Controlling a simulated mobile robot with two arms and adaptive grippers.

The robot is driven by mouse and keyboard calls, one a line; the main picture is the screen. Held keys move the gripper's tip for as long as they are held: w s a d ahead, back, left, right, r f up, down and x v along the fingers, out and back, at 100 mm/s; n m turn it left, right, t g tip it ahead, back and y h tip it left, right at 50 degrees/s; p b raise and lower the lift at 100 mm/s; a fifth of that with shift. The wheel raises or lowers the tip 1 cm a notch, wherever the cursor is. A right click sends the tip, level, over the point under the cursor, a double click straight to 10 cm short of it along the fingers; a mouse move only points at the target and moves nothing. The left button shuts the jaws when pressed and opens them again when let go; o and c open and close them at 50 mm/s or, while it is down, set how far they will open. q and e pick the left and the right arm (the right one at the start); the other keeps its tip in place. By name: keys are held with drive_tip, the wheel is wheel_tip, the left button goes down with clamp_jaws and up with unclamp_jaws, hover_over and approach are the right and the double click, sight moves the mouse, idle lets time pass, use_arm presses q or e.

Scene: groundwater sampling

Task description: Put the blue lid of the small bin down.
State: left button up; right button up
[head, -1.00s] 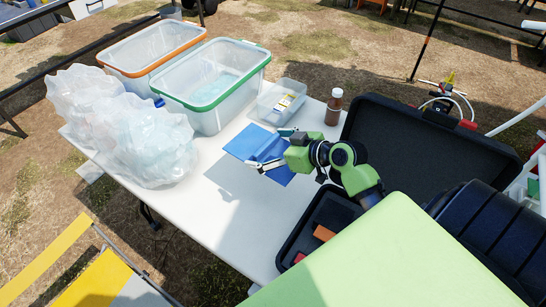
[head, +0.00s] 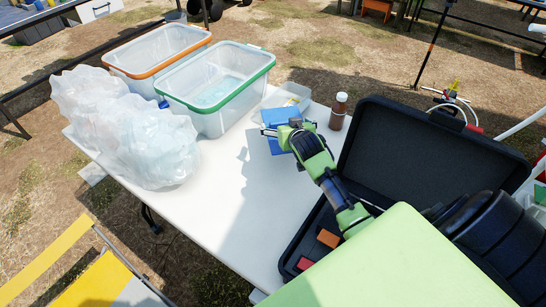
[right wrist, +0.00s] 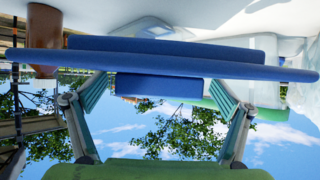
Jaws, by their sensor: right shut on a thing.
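The blue lid (head: 283,116) is in my right gripper (head: 273,132), at the far part of the white table near the small bin. In the right wrist view the lid (right wrist: 165,58) is seen edge-on as a wide blue slab, with its blue grip block (right wrist: 160,87) between the fingers of my right gripper (right wrist: 158,92). The small clear bin (head: 293,92) stands just behind the lid; its near part is hidden by the lid and gripper. I cannot tell whether the lid touches the bin or table. My left gripper is not in view.
A brown bottle (head: 338,111) stands close to the right of the lid. A green-rimmed bin (head: 219,123) and an orange-rimmed bin (head: 150,70) stand to the left, with clear bags (head: 145,145) nearer. An open black case (head: 410,160) lies right. The table's middle (head: 235,205) is bare.

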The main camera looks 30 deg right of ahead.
hover_over(273, 164)
drive_tip(key=f, duration=0.6)
drive_tip(key=shift+w+d+f, duration=0.15)
drive_tip(key=shift+d, duration=0.15)
drive_tip(key=f, duration=0.3)
drive_tip(key=shift+a+p, duration=0.35)
drive_tip(key=shift+f, duration=0.4)
drive_tip(key=o, duration=0.8)
drive_tip(key=v, duration=1.2)
drive_tip(key=shift+r, duration=0.15)
